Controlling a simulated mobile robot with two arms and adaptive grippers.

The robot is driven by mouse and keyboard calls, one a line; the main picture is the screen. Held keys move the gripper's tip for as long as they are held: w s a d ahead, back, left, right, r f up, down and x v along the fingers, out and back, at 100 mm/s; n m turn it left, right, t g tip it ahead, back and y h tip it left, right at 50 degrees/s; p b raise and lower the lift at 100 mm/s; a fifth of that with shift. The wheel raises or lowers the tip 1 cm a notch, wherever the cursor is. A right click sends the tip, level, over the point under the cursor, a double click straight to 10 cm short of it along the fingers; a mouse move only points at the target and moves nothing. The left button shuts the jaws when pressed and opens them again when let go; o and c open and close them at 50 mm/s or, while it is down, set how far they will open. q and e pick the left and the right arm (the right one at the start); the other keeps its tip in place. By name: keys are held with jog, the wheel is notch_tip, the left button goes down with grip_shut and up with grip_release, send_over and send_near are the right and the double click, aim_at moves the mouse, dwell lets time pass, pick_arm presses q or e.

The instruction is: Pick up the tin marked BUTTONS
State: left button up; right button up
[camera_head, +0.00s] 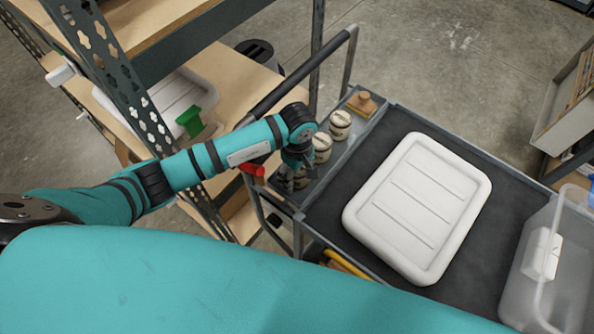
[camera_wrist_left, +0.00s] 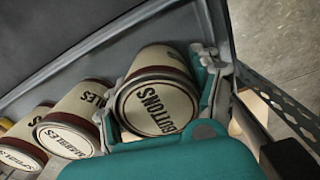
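The tin marked BUTTONS (camera_wrist_left: 158,108) is cream with a dark red-brown rim, its name on lid and side. It stands at the near end of a row of tins. My left gripper (camera_head: 297,166) is over this end of the row and hides most of the tin in the head view. In the left wrist view the fingers of the left gripper (camera_wrist_left: 163,92) lie against both sides of the tin with no clear gap. The tin looks level with its neighbours, not raised. My right gripper is not in view.
The MARBLES tin (camera_wrist_left: 70,135) is close beside it, then another tin (camera_wrist_left: 20,155). A wooden block (camera_head: 362,103) is at the tray's far end. A white lidded box (camera_head: 418,205) and a clear bin (camera_head: 548,285) stand on the cart. Shelving (camera_head: 125,85) is at left.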

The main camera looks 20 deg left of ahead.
pick_arm(q)
jog(key=c, duration=0.9)
jog(key=shift+c, duration=0.3)
